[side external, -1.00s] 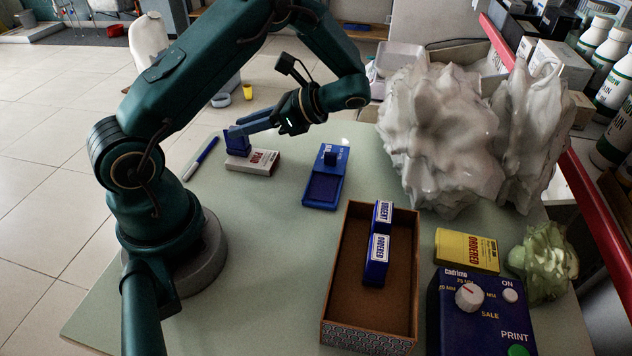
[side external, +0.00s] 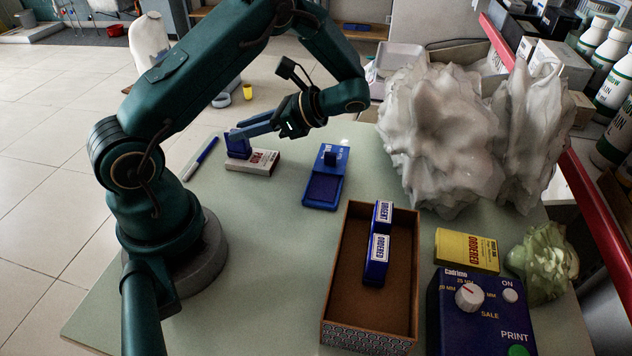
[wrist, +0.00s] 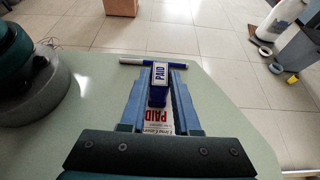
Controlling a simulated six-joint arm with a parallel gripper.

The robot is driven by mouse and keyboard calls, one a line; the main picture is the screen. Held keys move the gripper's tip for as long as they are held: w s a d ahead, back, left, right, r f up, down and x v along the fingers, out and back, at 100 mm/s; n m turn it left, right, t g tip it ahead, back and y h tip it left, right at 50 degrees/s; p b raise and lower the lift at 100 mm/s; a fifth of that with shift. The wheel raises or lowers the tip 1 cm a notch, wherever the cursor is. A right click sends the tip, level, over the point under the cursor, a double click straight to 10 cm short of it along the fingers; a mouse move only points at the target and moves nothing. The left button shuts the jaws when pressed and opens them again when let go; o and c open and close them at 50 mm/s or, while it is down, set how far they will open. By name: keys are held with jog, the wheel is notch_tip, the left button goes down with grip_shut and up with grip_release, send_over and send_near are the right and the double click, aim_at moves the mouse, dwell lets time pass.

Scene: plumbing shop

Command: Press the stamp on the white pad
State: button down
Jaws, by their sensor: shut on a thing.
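My gripper (side external: 250,130) is shut on a blue stamp (side external: 237,147). In the wrist view the stamp (wrist: 158,97) has a white label reading PAID on top and stands between the two fingers. The white pad (side external: 263,164), a flat box with red PAID lettering, lies on the table below it. The stamp is upright over the pad's left end, its base at or very near the pad's top; I cannot tell if they touch. In the wrist view the stamp and fingers hide much of the pad (wrist: 159,117).
A blue marker (side external: 200,158) lies left of the pad. A blue ink pad (side external: 322,188) sits to its right. An open brown box (side external: 342,285) holds two more blue stamps. A yellow box (side external: 466,251), a blue control box (side external: 480,318) and white wrapped shapes (side external: 440,135) fill the right side.

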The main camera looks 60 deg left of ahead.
dwell(0.3)
jog(key=shift+r, duration=3)
